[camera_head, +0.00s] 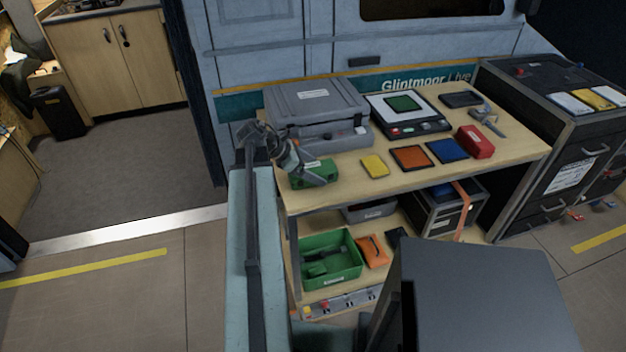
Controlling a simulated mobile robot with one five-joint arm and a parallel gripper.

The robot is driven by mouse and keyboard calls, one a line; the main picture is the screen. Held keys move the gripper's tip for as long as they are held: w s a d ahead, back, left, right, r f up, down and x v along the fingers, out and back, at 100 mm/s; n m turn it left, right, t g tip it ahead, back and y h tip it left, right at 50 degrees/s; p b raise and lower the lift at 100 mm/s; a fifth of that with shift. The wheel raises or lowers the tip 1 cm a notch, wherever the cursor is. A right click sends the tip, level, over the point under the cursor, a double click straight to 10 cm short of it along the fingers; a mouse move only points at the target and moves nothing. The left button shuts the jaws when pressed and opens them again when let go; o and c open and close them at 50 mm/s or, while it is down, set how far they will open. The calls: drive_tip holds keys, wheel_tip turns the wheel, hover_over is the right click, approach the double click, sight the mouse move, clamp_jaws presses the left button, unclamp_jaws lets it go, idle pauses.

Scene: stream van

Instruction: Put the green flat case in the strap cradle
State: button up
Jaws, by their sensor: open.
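A green case (326,167) with a pale label lies at the front left of the wooden bench top. My gripper (318,180) is open at this case and hides part of it; I cannot tell whether its fingers touch the case. My arm comes up along the bench's left end and bends down to it. A dark open-fronted frame (427,212) with an orange strap (463,207) over its front stands on the shelf below, at the right. It looks like the strap cradle. Something blue shows inside it, and its interior is partly hidden.
A large grey case (318,101) stands behind the green case. Yellow (375,166), orange (411,157) and blue (447,150) flat pieces and a red box (475,141) lie rightward. A green bin (331,277) sits on the lower shelf. A dark cabinet (550,150) bounds the right.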

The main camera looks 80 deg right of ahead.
sight(313, 168)
drive_tip(key=shift+r, duration=0.1)
clamp_jaws()
wheel_tip(313, 168, up, 10)
drive_tip(key=p, duration=1)
drive_tip(key=shift+r, duration=0.25)
